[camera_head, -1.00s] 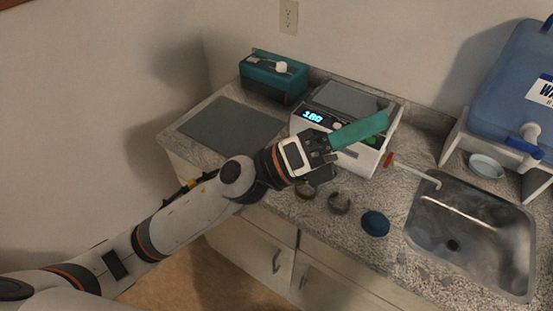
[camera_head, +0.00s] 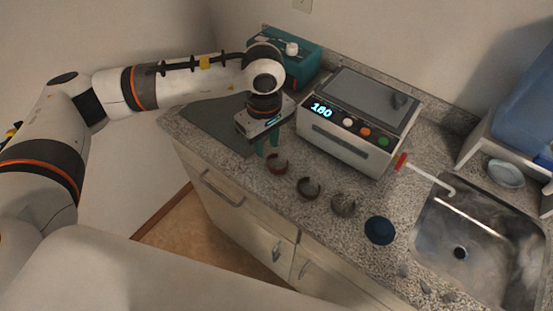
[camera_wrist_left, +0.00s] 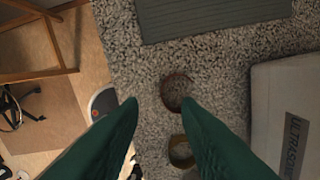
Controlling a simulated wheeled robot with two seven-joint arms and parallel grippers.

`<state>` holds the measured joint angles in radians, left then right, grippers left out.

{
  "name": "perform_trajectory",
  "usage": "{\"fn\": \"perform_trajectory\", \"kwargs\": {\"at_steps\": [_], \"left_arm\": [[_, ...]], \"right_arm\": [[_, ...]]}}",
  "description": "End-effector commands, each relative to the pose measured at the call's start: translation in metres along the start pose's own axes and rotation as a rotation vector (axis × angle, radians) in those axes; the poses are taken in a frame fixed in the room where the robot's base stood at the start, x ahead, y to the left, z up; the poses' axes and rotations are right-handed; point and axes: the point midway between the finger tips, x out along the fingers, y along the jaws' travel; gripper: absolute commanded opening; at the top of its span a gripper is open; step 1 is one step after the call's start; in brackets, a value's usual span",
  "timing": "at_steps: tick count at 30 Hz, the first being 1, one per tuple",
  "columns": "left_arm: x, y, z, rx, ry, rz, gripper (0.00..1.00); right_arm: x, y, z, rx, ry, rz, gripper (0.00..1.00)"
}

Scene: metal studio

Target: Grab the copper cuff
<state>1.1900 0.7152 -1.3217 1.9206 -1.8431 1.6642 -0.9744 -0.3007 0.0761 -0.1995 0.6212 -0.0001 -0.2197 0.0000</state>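Three open ring-shaped cuffs lie in a row on the speckled counter. The reddish-brown one, the copper cuff (camera_head: 276,163), is at the left end, closest to my left gripper (camera_head: 266,146). A brassy cuff (camera_head: 308,187) and a grey cuff (camera_head: 343,205) lie to its right. My left gripper points down just left of the copper cuff. In the left wrist view its green fingers (camera_wrist_left: 160,101) are spread apart and empty. The copper cuff (camera_wrist_left: 177,88) shows just beyond the right fingertip, which overlaps its lower edge; contact is unclear. The brassy cuff (camera_wrist_left: 181,152) is partly hidden by that finger.
A white ultrasonic cleaner (camera_head: 350,120) with a lit display stands behind the cuffs. A dark blue round dish (camera_head: 380,230) and a sink (camera_head: 480,245) are to the right. A grey-green mat (camera_head: 215,125) and teal box (camera_head: 300,60) are at the left. The counter's front edge is close.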

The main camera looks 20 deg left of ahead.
Motion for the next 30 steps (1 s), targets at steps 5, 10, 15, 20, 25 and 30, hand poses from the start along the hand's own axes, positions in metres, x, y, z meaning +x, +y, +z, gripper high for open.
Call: {"fn": "perform_trajectory", "kwargs": {"at_steps": [5, 10, 15, 20, 25, 30], "left_arm": [[0.02, 0.0, -0.001, 0.0, 0.002, 0.001, 0.3], [0.032, -0.001, -0.002, 0.0, 0.004, 0.002, 0.3], [0.058, -0.003, -0.004, 0.0, 0.005, 0.002, 0.3], [0.074, -0.003, -0.004, 0.0, 0.004, 0.0, 0.3], [0.076, -0.003, -0.003, 0.0, 0.004, -0.002, 0.3], [0.076, -0.004, -0.003, 0.0, 0.004, -0.002, 0.14]], "right_arm": [[-0.008, -0.002, -0.002, -0.002, 0.005, -0.003, 0.36], [-0.017, -0.003, -0.002, -0.003, 0.005, -0.004, 0.36], [-0.031, -0.004, 0.0, -0.003, 0.005, -0.004, 0.36], [-0.034, -0.004, 0.0, -0.003, 0.005, -0.004, 0.36], [-0.033, -0.004, 0.001, -0.003, 0.003, -0.004, 0.36], [-0.033, -0.004, 0.002, -0.003, 0.002, -0.005, 0.36]]}}
